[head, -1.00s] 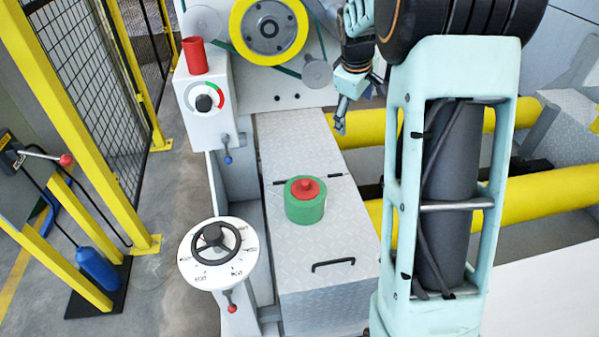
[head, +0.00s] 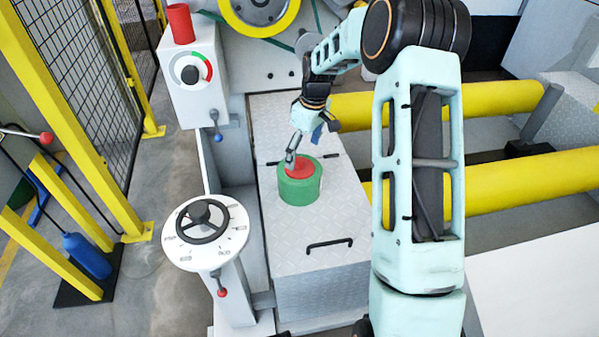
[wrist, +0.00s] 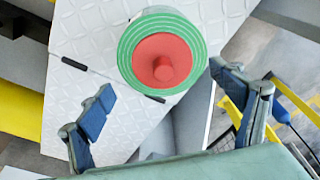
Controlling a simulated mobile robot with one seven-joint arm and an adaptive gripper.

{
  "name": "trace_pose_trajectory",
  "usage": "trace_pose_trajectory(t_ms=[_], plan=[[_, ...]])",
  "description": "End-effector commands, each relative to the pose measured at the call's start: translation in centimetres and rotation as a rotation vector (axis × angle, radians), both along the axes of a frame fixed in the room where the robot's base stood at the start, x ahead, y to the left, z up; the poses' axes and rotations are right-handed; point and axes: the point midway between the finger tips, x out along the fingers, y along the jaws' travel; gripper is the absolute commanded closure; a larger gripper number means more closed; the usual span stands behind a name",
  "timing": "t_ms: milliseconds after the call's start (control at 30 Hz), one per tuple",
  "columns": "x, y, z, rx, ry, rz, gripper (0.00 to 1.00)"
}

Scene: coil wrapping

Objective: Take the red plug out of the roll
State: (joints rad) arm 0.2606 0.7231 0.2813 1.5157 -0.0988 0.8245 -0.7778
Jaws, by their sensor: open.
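The green roll (head: 301,187) stands upright on the metal tread-plate top of the machine. The red plug (head: 303,167) sits in its top, with a round knob (wrist: 164,68) in the middle of a flat red disc in the wrist view. My gripper (head: 304,150) is open and empty, close above and behind the plug in the head view, with one finger overlapping the plug there. In the wrist view its two blue-padded fingers (wrist: 168,110) are spread wide, and the roll lies beyond them, between and above their tips. I see no contact with the plug.
A black handle (head: 330,245) is on the tread plate (head: 290,235) in front of the roll. A handwheel (head: 203,222) on a white dial stands to the left. A red cup (head: 180,23) sits on the control box. Yellow bars (head: 530,173) lie to the right.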

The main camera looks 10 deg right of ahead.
Motion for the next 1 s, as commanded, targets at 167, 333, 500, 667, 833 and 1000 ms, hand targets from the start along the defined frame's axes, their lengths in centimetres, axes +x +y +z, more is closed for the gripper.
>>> trace_pose_trajectory(t_ms=[167,333,500,667,833,1000], plan=[[0.1,0.8,-2.8,0.000,0.001,0.002,0.14],[0.4,1.0,-4.6,-0.001,-0.001,0.001,0.14],[0.4,1.0,-4.5,-0.001,-0.002,0.000,0.14],[0.4,1.0,-4.5,-0.001,-0.001,0.001,0.27],[0.4,1.0,-4.5,-0.001,-0.001,0.001,0.45],[0.4,1.0,-4.5,-0.001,-0.001,0.001,0.61]])
